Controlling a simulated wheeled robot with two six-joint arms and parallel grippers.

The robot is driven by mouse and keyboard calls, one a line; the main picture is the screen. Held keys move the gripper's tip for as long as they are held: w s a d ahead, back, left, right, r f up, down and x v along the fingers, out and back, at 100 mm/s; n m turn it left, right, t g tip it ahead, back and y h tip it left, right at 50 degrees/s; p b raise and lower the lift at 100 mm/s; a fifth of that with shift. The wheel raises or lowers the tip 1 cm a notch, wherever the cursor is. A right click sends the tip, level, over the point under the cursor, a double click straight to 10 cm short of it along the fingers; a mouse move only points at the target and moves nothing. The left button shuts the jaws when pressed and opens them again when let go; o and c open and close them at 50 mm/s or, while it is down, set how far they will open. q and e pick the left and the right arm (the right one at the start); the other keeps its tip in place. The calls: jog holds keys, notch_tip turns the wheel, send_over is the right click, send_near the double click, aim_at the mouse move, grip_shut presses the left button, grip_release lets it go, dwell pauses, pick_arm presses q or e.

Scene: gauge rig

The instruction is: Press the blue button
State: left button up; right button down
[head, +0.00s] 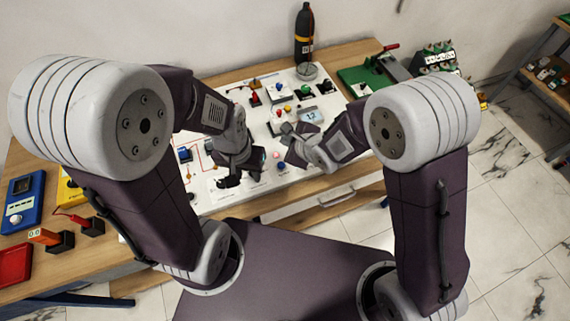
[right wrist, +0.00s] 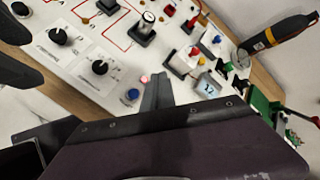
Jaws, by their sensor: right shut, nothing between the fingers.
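A round blue button (right wrist: 132,95) sits on the white panel (head: 206,204), beside a small pink button (right wrist: 144,79). In the head view the blue button (head: 281,166) is near the panel's front edge. My right gripper (right wrist: 158,78) is shut and empty. In its wrist view the fingertips are just right of the blue button; I cannot tell their height above the panel. In the head view my right gripper (head: 289,131) is above and behind the button. My left gripper (head: 238,179) is over the panel, left of the button; its finger gap is unclear.
The panel also carries black knobs (right wrist: 100,67), several coloured buttons and a small display (head: 310,115). A black bottle-shaped object (head: 304,38) stands at the back. A blue device (head: 22,203) and red-leaded blocks (head: 60,240) are on the left. A green board (head: 362,77) is at right.

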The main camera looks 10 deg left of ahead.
aim_at(283, 166)
jog(key=shift+s+a+f, duration=0.15)
jog(key=shift+s+a, duration=0.4)
jog(key=shift+f, duration=0.1)
notch_tip(283, 166, down, 8)
jog(key=b, duration=0.8)
jog(key=shift+f, duration=0.15)
jog(key=shift+f+b, duration=0.15)
jog(key=shift+b, duration=0.15)
dwell(1.1)
jog(key=shift+f, duration=0.45)
